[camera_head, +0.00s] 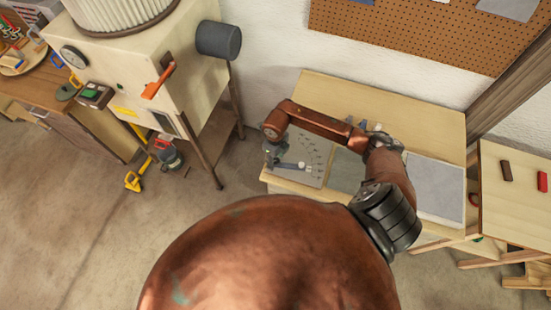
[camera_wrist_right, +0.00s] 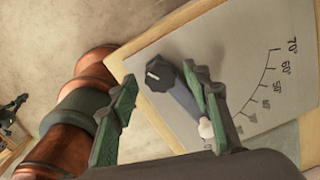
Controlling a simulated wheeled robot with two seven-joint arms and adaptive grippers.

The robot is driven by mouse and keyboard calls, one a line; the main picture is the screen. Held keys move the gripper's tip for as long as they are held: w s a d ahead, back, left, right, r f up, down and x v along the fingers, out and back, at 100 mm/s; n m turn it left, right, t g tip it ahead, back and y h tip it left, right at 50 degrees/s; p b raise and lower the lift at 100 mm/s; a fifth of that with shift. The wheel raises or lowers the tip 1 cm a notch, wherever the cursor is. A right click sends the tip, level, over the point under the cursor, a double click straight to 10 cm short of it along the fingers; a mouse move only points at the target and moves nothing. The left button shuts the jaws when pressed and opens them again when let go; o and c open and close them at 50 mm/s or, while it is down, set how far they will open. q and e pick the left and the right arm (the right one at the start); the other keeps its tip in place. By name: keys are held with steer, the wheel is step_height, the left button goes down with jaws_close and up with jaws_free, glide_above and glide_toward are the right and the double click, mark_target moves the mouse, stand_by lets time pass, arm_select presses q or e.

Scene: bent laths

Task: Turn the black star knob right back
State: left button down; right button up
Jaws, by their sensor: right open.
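The black star knob (camera_wrist_right: 158,74) shows in the right wrist view, with a pale mark on its top. A blue-grey lever (camera_wrist_right: 183,100) runs from beside it to a white tip (camera_wrist_right: 206,128). They sit on a grey plate (camera_wrist_right: 235,60) with a printed degree scale (camera_wrist_right: 262,88). My right gripper (camera_wrist_right: 160,78) is open, its green fingers on either side of the knob in this view; contact cannot be told. The right finger overlaps part of the lever. In the head view my right gripper (camera_head: 273,152) is over the plate's left end and hides the knob. My left gripper is not in view.
The plate lies on a wooden bench (camera_head: 425,108) with a grey sheet (camera_head: 436,190) at its right. A cream machine (camera_head: 135,75) stands left. A side table (camera_head: 515,205) stands right. A yellow tool (camera_head: 133,181) lies on the floor, which is open before the machine.

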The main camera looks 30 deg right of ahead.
steer(key=shift+c, duration=1.3)
steer(key=c, duration=0.9)
steer(key=shift+b, duration=0.35)
steer(key=shift+f+n+b, duration=0.15)
steer(key=shift+n+b, duration=0.45)
steer(key=shift+b, duration=0.05)
steer(key=n+b, duration=0.9)
steer(key=b, duration=0.2)
steer(key=shift+f+n+b, duration=0.15)
steer(key=shift+n+b, duration=0.15)
steer(key=n+b, duration=1.2)
steer(key=n, duration=0.1)
steer(key=shift+b, duration=0.4)
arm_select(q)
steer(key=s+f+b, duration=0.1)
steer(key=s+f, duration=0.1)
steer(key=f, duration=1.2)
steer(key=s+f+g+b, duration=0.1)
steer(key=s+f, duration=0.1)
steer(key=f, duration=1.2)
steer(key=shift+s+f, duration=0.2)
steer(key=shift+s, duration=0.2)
arm_select(e)
steer(key=shift+n, duration=1.6)
steer(key=shift+s+r, duration=0.1)
steer(key=shift+r, duration=0.15)
